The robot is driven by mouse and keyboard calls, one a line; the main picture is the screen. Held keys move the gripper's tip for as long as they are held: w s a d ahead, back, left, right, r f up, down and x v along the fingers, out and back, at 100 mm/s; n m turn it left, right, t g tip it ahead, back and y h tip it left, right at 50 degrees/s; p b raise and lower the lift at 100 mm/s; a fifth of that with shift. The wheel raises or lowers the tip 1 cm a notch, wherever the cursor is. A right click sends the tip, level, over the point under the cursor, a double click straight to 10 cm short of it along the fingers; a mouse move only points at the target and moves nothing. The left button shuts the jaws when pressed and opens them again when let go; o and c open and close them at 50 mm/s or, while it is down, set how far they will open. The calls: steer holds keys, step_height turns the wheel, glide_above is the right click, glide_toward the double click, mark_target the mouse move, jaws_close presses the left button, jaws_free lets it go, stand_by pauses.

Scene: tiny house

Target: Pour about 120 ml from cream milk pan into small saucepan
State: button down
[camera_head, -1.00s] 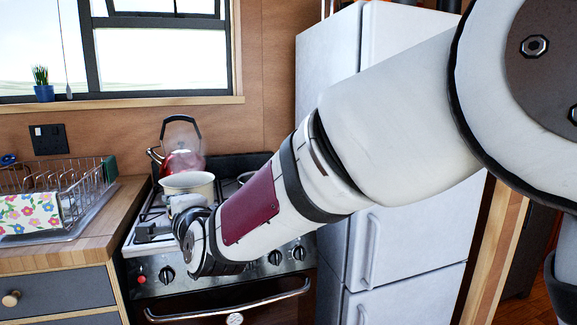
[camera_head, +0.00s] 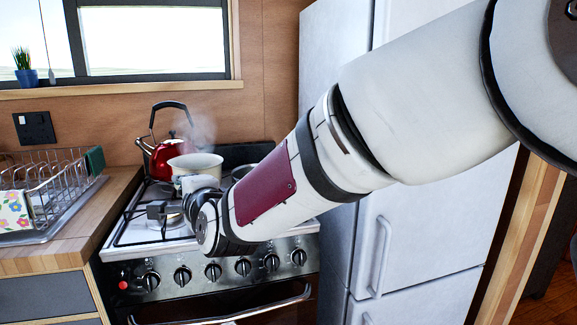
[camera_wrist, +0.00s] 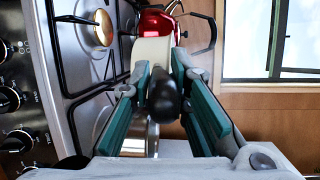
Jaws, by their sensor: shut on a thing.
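The cream milk pan (camera_head: 196,171) is over the back part of the stove, looking roughly upright. Its contents do not show. My gripper (camera_wrist: 164,88) is shut on its black handle (camera_wrist: 165,103), and the pan's cream side (camera_wrist: 151,54) shows beyond the fingers in the wrist view. The small saucepan (camera_head: 243,171) is to the right of the milk pan, at the back right of the hob, partly hidden by my arm. A steel pot wall, likely the same saucepan (camera_wrist: 136,137), shows beside the gripper in the wrist view.
A red kettle (camera_head: 165,158) stands close behind and left of the milk pan, with faint steam near it. The dish rack (camera_head: 60,185) is on the counter at left. The white fridge (camera_head: 335,90) stands right of the stove.

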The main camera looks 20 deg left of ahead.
steer(key=shift+w+d+r+m+y+b, duration=0.3)
steer(key=shift+w+d+r+m+b, duration=0.1)
steer(key=shift+d+r+m, duration=0.2)
steer(key=w+d+r+m+t+y+p, duration=0.1)
steer(key=w+d+r+m+p, duration=0.1)
steer(key=d+r+m, duration=0.3)
steer(key=shift+w+d+r+y, duration=0.15)
steer(key=shift+w+r+y, duration=0.15)
steer(key=shift+w+r, duration=0.1)
steer(key=shift+w+d+r+m+t+p, duration=0.2)
steer(key=shift+d+m+t, duration=0.1)
steer(key=shift+d+m, duration=0.2)
steer(key=shift+w+d+r+m+t+p, duration=0.2)
steer(key=shift+d+m+t, duration=0.1)
steer(key=shift+d+m, duration=0.15)
stand_by(0.7)
steer(key=shift+w+d+f+m+b, duration=0.3)
steer(key=shift+w+d+m, duration=0.2)
steer(key=shift+d, duration=0.2)
stand_by(1.6)
steer(key=shift+w+d+f+m+t+b, duration=0.15)
steer(key=shift+f+m+t+b, duration=0.1)
steer(key=shift+m, duration=0.25)
steer(key=shift+s+d+f+m+t+b, duration=0.1)
steer(key=shift+m+t, duration=0.15)
steer(key=shift+m, duration=0.2)
stand_by(1.6)
